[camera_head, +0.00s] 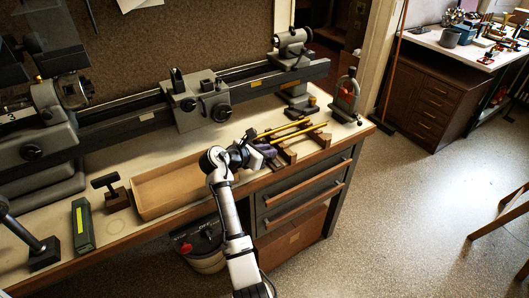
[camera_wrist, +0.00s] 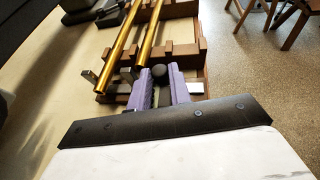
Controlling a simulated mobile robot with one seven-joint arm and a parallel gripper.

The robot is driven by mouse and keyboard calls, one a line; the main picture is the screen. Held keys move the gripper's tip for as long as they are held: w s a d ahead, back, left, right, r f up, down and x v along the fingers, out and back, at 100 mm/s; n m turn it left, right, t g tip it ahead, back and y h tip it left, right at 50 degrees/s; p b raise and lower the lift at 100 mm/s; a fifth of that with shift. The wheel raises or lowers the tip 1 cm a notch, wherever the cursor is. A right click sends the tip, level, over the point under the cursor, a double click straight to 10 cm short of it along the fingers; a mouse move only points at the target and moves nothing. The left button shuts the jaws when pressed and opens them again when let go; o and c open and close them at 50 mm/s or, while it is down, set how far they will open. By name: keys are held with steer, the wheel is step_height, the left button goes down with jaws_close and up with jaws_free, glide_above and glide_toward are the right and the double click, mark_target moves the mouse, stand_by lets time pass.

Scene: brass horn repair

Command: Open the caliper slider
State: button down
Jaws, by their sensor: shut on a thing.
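My gripper (camera_wrist: 160,78) has purple fingers, seen in the wrist view on either side of a dark round knob (camera_wrist: 158,70). The knob appears to be the caliper slider's grip, and the fingers are shut on it. Grey metal jaws of the caliper (camera_wrist: 126,75) show just left of the fingers, beside the ends of two brass tubes (camera_wrist: 125,38). In the head view my gripper (camera_head: 266,150) is at the near left end of the tubes (camera_head: 300,132), and the caliper is too small to make out.
The tubes rest on a wooden cradle (camera_wrist: 185,48) near the bench's front right edge. An open wooden tray (camera_head: 180,207) lies left of my gripper. A grey lathe (camera_head: 205,102) runs along the back. A small clamp-like stand (camera_head: 345,97) is at the right corner.

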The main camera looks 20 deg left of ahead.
steer(key=shift+a, duration=0.1)
steer(key=c, duration=1.6)
jaws_free()
steer(key=shift+o, duration=0.2)
steer(key=b+v, duration=0.3)
steer(key=v, duration=1)
steer(key=shift+s+a+r, duration=0.15)
steer(key=shift+s, duration=0.2)
